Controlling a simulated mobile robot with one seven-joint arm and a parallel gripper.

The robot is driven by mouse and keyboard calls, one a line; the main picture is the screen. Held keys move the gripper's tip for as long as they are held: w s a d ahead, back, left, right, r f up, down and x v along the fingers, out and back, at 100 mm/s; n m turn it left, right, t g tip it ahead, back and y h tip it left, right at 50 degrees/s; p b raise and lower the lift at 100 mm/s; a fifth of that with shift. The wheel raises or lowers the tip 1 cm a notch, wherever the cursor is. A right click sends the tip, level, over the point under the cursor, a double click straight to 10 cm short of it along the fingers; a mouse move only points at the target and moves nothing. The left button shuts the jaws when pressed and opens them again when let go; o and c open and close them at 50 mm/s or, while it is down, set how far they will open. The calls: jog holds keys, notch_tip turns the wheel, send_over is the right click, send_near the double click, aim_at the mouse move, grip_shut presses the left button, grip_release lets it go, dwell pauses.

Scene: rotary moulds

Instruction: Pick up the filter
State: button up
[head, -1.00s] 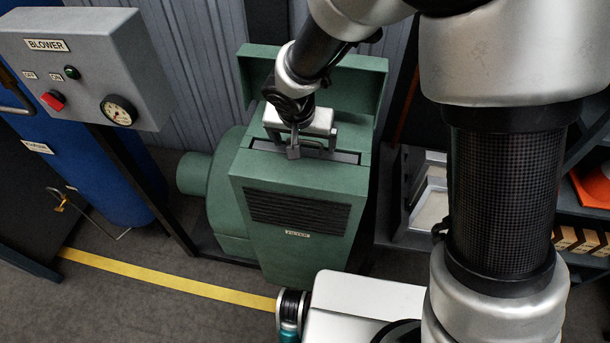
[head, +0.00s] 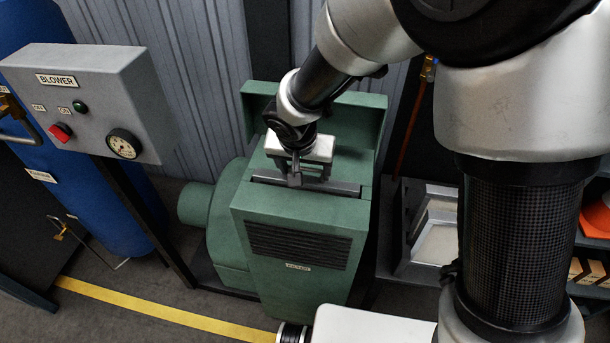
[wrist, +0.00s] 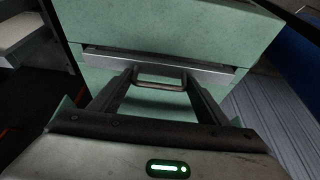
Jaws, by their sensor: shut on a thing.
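The filter (head: 345,188) shows as a grey top strip in the slot of the green blower housing (head: 290,213), under its raised lid; the rest is hidden inside. In the wrist view the grey filter strip (wrist: 215,72) carries a small loop handle (wrist: 160,84). My gripper (head: 297,178) reaches down to the strip from above. In the wrist view my gripper (wrist: 160,76) has its two fingers on either side of the handle, shut on it. A small label sits on the housing's front.
A grey blower control box (head: 95,95) with a gauge stands at the left, before a blue tank (head: 110,215). White framed panels (head: 437,243) stand in a rack at the right. A yellow line (head: 160,311) crosses the floor. The open lid (head: 350,118) stands behind my gripper.

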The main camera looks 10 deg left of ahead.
notch_tip(320, 180, up, 26)
jog(key=p, duration=0.3)
dwell(1.2)
